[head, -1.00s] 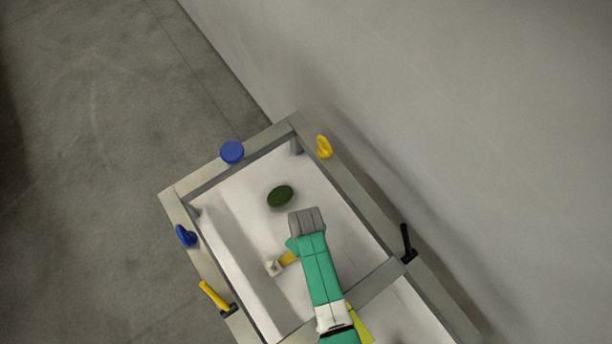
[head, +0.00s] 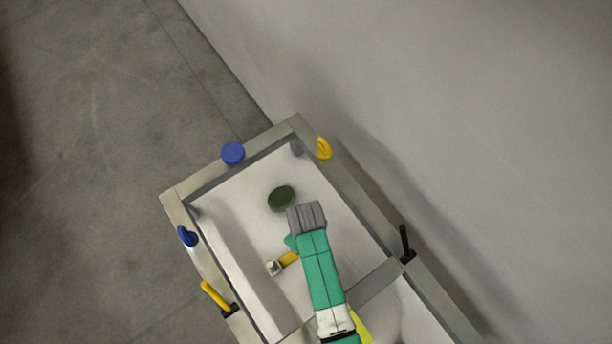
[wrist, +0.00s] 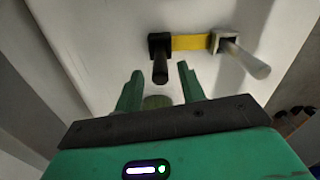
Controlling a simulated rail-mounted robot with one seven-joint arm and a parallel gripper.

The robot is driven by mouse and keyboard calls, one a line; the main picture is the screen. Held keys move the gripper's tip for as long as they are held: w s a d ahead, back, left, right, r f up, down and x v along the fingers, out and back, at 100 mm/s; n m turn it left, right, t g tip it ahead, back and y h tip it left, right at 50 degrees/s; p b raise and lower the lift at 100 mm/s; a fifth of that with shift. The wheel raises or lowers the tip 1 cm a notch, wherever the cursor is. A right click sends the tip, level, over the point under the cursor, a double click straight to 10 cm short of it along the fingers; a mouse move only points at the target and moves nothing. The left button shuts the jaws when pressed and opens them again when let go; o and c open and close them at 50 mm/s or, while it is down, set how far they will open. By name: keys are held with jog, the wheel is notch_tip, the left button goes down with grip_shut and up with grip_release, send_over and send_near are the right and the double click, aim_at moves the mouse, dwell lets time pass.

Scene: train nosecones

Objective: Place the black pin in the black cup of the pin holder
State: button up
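The pin holder has a yellow bar (wrist: 188,42) joining a black cup (wrist: 159,42) and a white cup (wrist: 218,41). The black pin (wrist: 160,72) appears upright in the black cup, pointing toward the wrist camera. A white pin (wrist: 246,60) sits tilted in the white cup. My gripper (wrist: 158,84) is open, its green fingers on either side of the black pin's end in the picture, with gaps to both. In the head view the yellow bar (head: 289,258) and white cup (head: 273,268) show left of my gripper (head: 293,243); my arm hides the black cup and pin.
A dark green disc (head: 281,198) lies on the white panel inside the grey frame (head: 180,194). Around the frame are a blue disc (head: 233,153), a blue hook-like part (head: 187,236), a yellow ring (head: 324,148), a yellow handle (head: 214,294) and a black handle (head: 405,241).

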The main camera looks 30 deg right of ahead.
notch_tip(320, 180, up, 7)
jog(key=shift+f, duration=0.15)
jog(key=w+a+r+t+h, duration=0.1)
jog(key=w+r+t, duration=0.4)
jog(key=r, duration=0.8)
jog(key=w+a+r+m+t, duration=0.15)
jog(key=w+r+t, duration=0.25)
jog(key=w+r, duration=0.6)
jog(key=w+a+r+t+h, duration=0.1)
jog(key=w+r+t, duration=0.3)
jog(key=r, duration=1.1)
jog(key=s+a+r+t, duration=0.2)
jog(key=s+r+t, duration=0.2)
jog(key=r, duration=0.6)
jog(key=s+a+r+t+y, duration=0.1)
jog(key=s+a+r+t, duration=0.2)
jog(key=r, duration=0.8)
jog(key=s+a+r+t+y, duration=0.1)
jog(key=s+r+t, duration=0.4)
jog(key=r, duration=0.6)
jog(key=shift+s+a+r+m, duration=0.25)
jog(key=shift+s+a+m, duration=0.2)
jog(key=shift+s+a, duration=0.45)
